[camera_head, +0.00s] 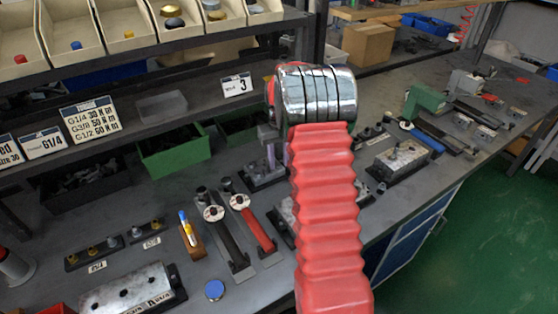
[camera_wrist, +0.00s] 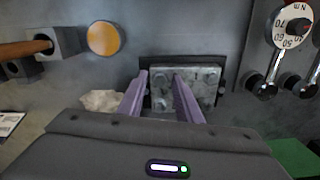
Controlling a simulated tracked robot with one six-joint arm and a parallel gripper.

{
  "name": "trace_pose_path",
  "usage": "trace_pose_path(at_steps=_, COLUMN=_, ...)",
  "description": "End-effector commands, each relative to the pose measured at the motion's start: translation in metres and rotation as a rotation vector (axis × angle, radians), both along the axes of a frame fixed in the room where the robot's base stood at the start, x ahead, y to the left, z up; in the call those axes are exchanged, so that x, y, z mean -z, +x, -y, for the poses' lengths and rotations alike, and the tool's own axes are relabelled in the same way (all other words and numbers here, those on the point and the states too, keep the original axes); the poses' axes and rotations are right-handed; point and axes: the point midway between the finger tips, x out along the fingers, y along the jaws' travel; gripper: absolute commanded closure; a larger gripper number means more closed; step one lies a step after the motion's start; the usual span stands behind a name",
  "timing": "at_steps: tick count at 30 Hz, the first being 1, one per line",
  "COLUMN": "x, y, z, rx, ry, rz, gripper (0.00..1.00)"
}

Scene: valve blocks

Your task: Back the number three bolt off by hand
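A grey metal valve block (camera_wrist: 205,75) with several bolts on its top face sits in a dark holder in the wrist view. In the head view a block in a dark holder (camera_head: 262,178) shows partly behind my arm, under a card marked 3 (camera_head: 237,85). My gripper (camera_wrist: 160,75) has two purple fingers, apart, over the left part of the block. The gap between them shows the block's face, and no bolt is clearly clamped. I cannot read bolt numbers, so I cannot tell which is number three. In the head view my red arm hides most of the gripper.
Torque wrenches with round dials (camera_head: 213,213) lie left of my arm. A green bin (camera_head: 175,150) stands behind them. Another valve block (camera_head: 128,290) is at front left, another (camera_head: 402,158) at right. An orange disc (camera_wrist: 103,38) and pale cloth (camera_wrist: 102,100) lie near the block.

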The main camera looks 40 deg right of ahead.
Motion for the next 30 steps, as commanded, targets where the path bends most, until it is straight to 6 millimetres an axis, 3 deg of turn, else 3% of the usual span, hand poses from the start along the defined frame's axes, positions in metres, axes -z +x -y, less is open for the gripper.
trace_pose_path(at_steps=6, x=0.0, y=0.0, z=-0.0002, rx=0.079, ry=0.0, rz=0.0, gripper=0.68)
trace_pose_path(at_steps=21, x=0.0001, y=-0.0006, z=-0.0006, rx=0.079, ry=0.0, rz=0.0, gripper=0.68)
trace_pose_path(at_steps=30, x=0.0002, y=-0.0005, z=-0.0006, rx=0.079, ry=0.0, rz=0.0, gripper=0.89)
